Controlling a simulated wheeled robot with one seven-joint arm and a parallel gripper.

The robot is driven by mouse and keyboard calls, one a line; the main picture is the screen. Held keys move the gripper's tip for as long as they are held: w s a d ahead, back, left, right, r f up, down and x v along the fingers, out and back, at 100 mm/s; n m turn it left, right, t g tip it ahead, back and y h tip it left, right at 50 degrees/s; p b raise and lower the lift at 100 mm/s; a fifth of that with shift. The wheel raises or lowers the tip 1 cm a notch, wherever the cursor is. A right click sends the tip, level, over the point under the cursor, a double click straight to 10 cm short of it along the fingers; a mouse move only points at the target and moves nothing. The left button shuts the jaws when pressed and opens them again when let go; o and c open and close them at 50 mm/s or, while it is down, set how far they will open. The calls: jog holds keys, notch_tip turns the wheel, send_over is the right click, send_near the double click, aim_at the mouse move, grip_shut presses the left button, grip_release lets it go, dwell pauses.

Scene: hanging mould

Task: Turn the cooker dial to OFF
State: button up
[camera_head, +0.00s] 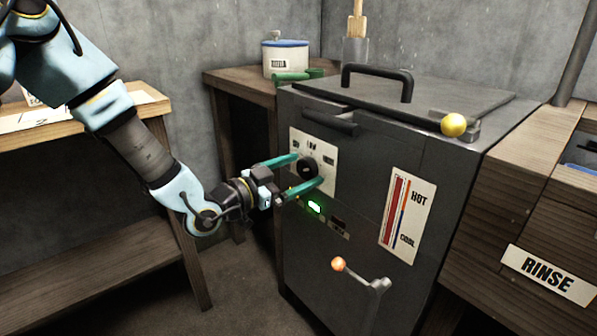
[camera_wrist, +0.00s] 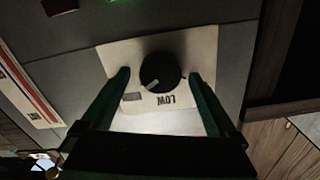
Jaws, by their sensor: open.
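The cooker (camera_head: 350,255) is a dark grey metal box with a lid. Its black round dial (camera_head: 308,168) sits on a cream plate (camera_head: 328,154) on the front. In the wrist view the dial (camera_wrist: 161,73) shows a pale pointer mark aimed toward the lower left, near the word LOW, which appears upside down. My gripper (camera_head: 305,172) has green fingers, open, one on each side of the dial. In the wrist view the fingers (camera_wrist: 160,85) flank the dial with gaps visible. Other plate labels are too small or covered to read.
A green light (camera_head: 314,207) glows below the dial. A HOT/COOL gauge (camera_head: 407,215) is at right. A lid handle (camera_head: 377,80) and yellow ball (camera_head: 454,125) are on top. Wooden benches stand on both sides.

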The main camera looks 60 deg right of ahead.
jog(key=c, duration=1.4)
jog(key=shift+n, duration=0.3)
jog(key=n+p, duration=0.3)
jog(key=n, duration=0.2)
jog(key=shift+w+r+n, duration=0.1)
jog(key=shift+n, duration=0.2)
jog(key=n+p, duration=0.2)
jog(key=n, duration=0.4)
jog(key=shift+w, duration=0.1)
jog(key=n, duration=0.3)
jog(key=n+p, duration=0.1)
jog(key=n, duration=0.1)
jog(key=shift+f+n, duration=0.2)
jog(key=shift+n, duration=0.2)
jog(key=n, duration=0.6)
jog(key=shift+f, duration=0.15)
jog(key=shift+o, duration=0.2)
